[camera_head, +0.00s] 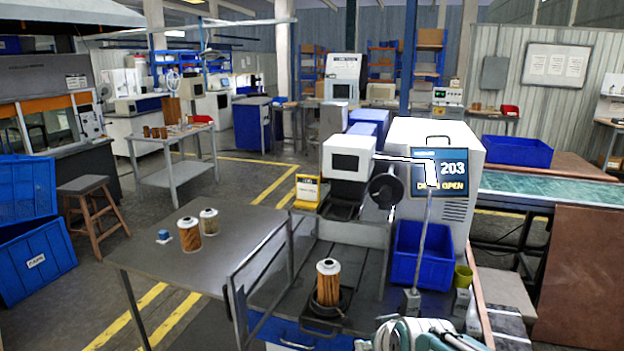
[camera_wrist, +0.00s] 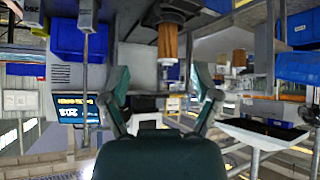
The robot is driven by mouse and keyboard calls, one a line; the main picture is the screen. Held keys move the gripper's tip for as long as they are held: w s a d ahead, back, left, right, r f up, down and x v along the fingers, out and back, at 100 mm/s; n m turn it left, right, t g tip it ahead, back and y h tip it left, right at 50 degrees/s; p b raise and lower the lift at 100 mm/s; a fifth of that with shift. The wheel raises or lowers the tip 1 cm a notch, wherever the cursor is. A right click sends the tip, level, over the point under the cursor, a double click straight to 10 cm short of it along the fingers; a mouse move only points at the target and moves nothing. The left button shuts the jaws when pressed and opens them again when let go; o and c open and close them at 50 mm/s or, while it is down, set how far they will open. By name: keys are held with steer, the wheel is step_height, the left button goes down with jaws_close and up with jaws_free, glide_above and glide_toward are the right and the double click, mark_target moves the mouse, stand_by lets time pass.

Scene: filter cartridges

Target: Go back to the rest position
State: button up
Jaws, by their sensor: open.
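My gripper (camera_wrist: 160,72) shows in the wrist view with its two dark green fingers spread apart and nothing between them. The wrist picture appears upside down. Part of my arm shows at the bottom edge of the head view. An orange filter cartridge with a white top (camera_head: 328,284) stands upright on a round dark holder (camera_head: 345,300) at the machine bench. It also shows in the wrist view (camera_wrist: 168,42), beyond the fingertips and apart from them. Two more cartridges, one orange (camera_head: 189,236) and one paler (camera_head: 209,222), stand on the grey table (camera_head: 160,262).
A small blue block (camera_head: 164,236) lies on the grey table. A blue bin (camera_head: 422,255) sits right of the cartridge holder, behind a thin upright post (camera_head: 424,235). A white machine (camera_head: 468,190) with a screen reading 203 stands behind. A metal rail frame (camera_head: 262,265) separates table and bench.

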steer(key=s+d+r+m+g, duration=0.1)
steer(key=s+d+r, duration=0.1)
steer(key=s, duration=0.6)
steer(key=s+d+r+m+g+h, duration=0.1)
steer(key=s+r+g, duration=0.1)
steer(key=s, duration=0.6)
steer(key=shift+s+d, duration=0.3)
steer(key=shift+d, duration=0.05)
